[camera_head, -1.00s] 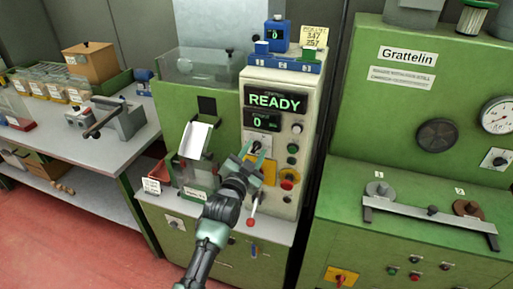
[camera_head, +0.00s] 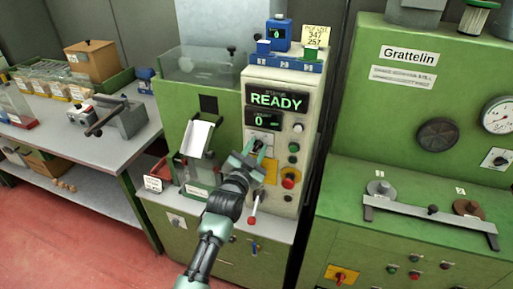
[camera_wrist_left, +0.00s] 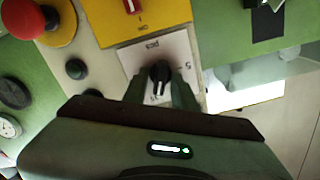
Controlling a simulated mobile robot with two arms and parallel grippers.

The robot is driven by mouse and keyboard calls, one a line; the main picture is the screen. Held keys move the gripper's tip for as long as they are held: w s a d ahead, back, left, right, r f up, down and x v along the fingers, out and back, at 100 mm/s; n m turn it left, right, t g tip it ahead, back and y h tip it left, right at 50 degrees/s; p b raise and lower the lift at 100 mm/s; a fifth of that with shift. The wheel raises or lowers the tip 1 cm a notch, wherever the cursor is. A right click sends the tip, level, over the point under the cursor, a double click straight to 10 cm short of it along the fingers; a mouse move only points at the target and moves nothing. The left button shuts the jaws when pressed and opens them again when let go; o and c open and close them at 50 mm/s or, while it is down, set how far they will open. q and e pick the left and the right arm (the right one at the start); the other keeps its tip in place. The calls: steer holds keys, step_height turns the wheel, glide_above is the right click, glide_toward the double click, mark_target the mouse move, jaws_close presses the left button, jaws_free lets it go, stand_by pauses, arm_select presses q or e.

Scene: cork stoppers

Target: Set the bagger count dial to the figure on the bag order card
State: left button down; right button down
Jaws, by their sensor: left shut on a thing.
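The bagger count dial is a black knob (camera_wrist_left: 160,76) on a white plate (camera_wrist_left: 150,50) marked "pcs" in the left wrist view. My left gripper (camera_wrist_left: 160,92) is shut on this knob, one finger on either side. In the head view my left gripper (camera_head: 256,150) is at the panel, just below the small display (camera_head: 262,119) that reads 0, and hides most of the dial. The large display above (camera_head: 276,98) reads READY. A pale yellow card (camera_head: 315,36) on top of the cabinet shows 347 and 257; its top line is too small to read. My right gripper is not in view.
A red-knobbed lever (camera_head: 251,220) stands below. A metal chute (camera_head: 198,138) is to the left. A green Grattelin machine (camera_head: 400,130) stands at right.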

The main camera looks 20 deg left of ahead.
arm_select(q)
steer(key=n+p, duration=0.2)
steer(key=n, duration=0.3)
steer(key=shift+a+n, duration=0.1)
steer(key=shift+n, duration=0.3)
steer(key=shift+a+f+n+p, duration=0.1)
steer(key=shift+n+p, duration=0.35)
steer(key=shift+n, duration=2.15)
steer(key=c, duration=1.4)
jaws_free()
steer(key=shift+c, duration=0.2)
steer(key=shift+s, duration=0.1)
steer(key=s+b, duration=0.1)
steer(key=s, duration=0.6)
steer(key=shift+s+a, duration=0.15)
steer(key=shift+s, duration=0.15)
